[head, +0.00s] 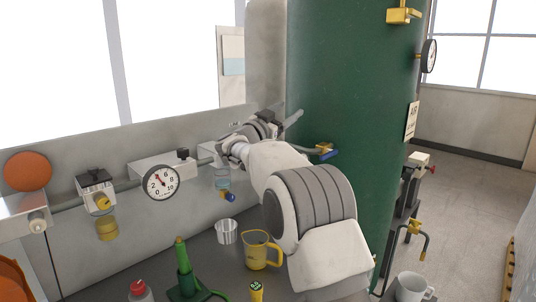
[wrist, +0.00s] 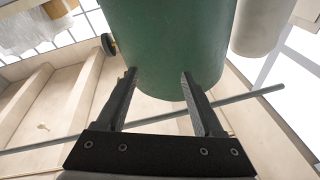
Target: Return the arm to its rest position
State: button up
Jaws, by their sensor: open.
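My arm reaches up from the lower middle of the head view, in front of the green tank (head: 340,90). Its wrist bends back near the wall pipe, and my gripper (head: 292,118) points to the right, toward the tank; its fingers are small there. In the wrist view my gripper (wrist: 158,75) is open, its two dark fingers apart with nothing held between them. The green tank (wrist: 165,40) stands behind the fingertips, and a grey pipe (wrist: 255,95) crosses behind the fingers. I cannot tell whether the gripper touches the tank.
A yellow jug (head: 261,250), a metal cup (head: 227,231) and a green stand (head: 185,275) are on the bench left of my arm. A white mug (head: 411,287) is right. Open floor (head: 470,180) lies far right.

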jog(key=s+r+n+t+y, duration=0.4)
jog(key=r+n+y, duration=0.2)
jog(key=r+y, duration=0.3)
jog(key=s+a+f+n+g+y+p, duration=0.1)
jog(key=s+f+n+g+y, duration=0.15)
jog(key=s+n+y, duration=0.55)
jog(key=s+d+f+m+g+h, duration=0.1)
jog(key=s+d+f+g, duration=0.2)
jog(key=s+f, duration=0.4)
jog(key=s+d+f+m+g+h, duration=0.1)
jog(key=s+d+f+g, duration=0.2)
jog(key=s, duration=1.6)
jog(key=s+d+f+m+g+h+p, duration=0.1)
jog(key=s+f+g, duration=0.5)
jog(key=s+f, duration=0.7)
jog(key=d+h, duration=0.1)
jog(key=d, duration=0.1)
jog(key=shift+d+f, duration=0.25)
jog(key=shift+d, duration=0.15)
